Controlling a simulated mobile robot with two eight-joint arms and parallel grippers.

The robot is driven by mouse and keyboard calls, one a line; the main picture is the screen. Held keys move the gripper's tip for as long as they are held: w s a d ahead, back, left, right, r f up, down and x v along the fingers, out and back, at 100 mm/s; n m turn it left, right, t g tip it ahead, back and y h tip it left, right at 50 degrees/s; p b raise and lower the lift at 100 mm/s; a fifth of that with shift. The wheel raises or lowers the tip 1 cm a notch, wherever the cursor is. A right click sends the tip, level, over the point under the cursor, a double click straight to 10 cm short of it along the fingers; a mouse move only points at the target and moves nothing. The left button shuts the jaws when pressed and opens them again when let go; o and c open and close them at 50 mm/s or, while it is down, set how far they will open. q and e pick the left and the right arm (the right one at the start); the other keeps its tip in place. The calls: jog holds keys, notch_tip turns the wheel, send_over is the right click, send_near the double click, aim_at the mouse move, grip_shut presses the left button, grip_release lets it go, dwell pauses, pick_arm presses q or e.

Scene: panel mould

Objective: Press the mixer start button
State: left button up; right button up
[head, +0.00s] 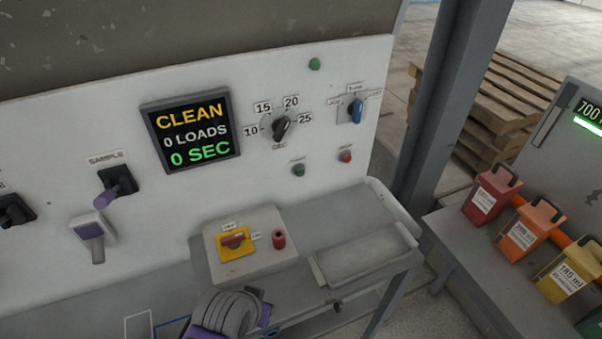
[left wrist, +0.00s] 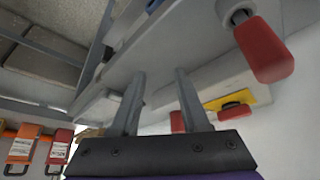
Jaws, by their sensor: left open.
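A green button (head: 299,170) is on the white upright panel (head: 60,130), under a dial, with a small label above it that is too small to read. A red button (head: 346,156) sits to its right. In the head view my left wrist shows at the bottom, below and left of the green button and apart from the panel; its fingertips cannot be made out there. In the left wrist view my left gripper (left wrist: 160,75) has its two fingers apart with nothing between them. The green button does not show in that view. My right gripper is not in view.
A display (head: 190,130) reads CLEAN, 0 LOADS, 0 SEC. Beside it are a numbered dial (head: 281,127), a blue selector (head: 357,110) and a green lamp (head: 314,64). Below stands a box with a yellow-plated red switch (head: 233,241). Colored containers (head: 483,198) stand at right.

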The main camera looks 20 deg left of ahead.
pick_arm(q)
grip_shut()
dwell(1.5)
